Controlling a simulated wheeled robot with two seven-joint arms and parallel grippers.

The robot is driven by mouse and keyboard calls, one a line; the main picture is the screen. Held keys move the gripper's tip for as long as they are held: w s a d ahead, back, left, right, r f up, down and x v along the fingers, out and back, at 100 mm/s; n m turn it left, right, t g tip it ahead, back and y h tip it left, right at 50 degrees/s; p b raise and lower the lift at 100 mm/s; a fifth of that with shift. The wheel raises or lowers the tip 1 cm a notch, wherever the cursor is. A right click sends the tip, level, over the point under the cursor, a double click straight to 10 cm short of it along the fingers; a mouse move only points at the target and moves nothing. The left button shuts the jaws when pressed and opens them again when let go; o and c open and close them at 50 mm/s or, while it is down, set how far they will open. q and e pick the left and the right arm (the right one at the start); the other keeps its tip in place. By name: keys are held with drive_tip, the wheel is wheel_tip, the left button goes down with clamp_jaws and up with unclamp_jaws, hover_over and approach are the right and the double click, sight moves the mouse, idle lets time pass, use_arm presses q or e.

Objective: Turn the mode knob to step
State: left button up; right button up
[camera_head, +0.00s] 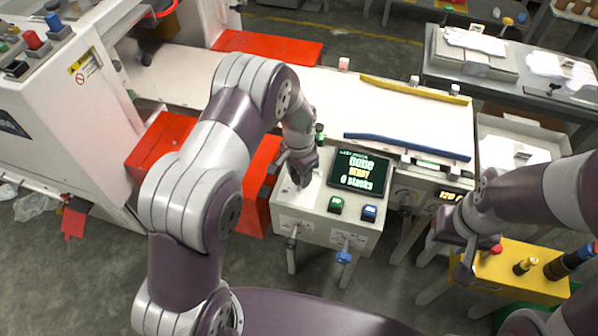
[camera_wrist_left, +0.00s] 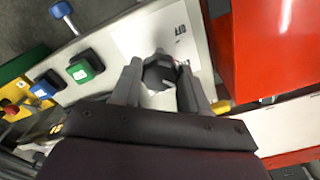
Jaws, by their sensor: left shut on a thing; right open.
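The mode knob (camera_wrist_left: 157,72) is a dark, faceted knob on a white label plate, seen in the left wrist view. My left gripper (camera_head: 298,178) points down at the left part of the control box (camera_head: 318,210), with its fingers shut on opposite sides of the knob. In the head view the gripper hides the knob. The label (camera_wrist_left: 181,36) beside it has small print that I cannot read, so the setting is unclear. My right gripper (camera_head: 462,258) is open and away from the knob, at the right.
A green button (camera_head: 336,204) and a blue button (camera_head: 369,213) sit below the display. Blue (camera_head: 405,146) and yellow (camera_head: 410,88) bars lie on the white bed behind. A red panel (camera_head: 258,185) stands close left of the box. A yellow box (camera_head: 510,285) is below right.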

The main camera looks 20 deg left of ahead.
use_arm(q)
drive_tip(key=o, duration=1.1)
drive_tip(key=shift+c, duration=0.2)
wheel_tip(320, 180, up, 13)
drive_tip(key=b, duration=0.1)
drive_tip(key=shift+f, duration=0.1)
drive_tip(key=s+a+r+n, duration=0.1)
drive_tip(key=s+a+n, duration=0.1)
drive_tip(key=s, duration=0.7)
drive_tip(key=s+a+r+n+t, duration=0.1)
drive_tip(key=s+n, duration=0.3)
drive_tip(key=s, duration=0.5)
drive_tip(key=shift+s+a+r+n, duration=0.2)
drive_tip(key=shift+s+a+n, duration=0.2)
drive_tip(key=shift+a, duration=0.1)
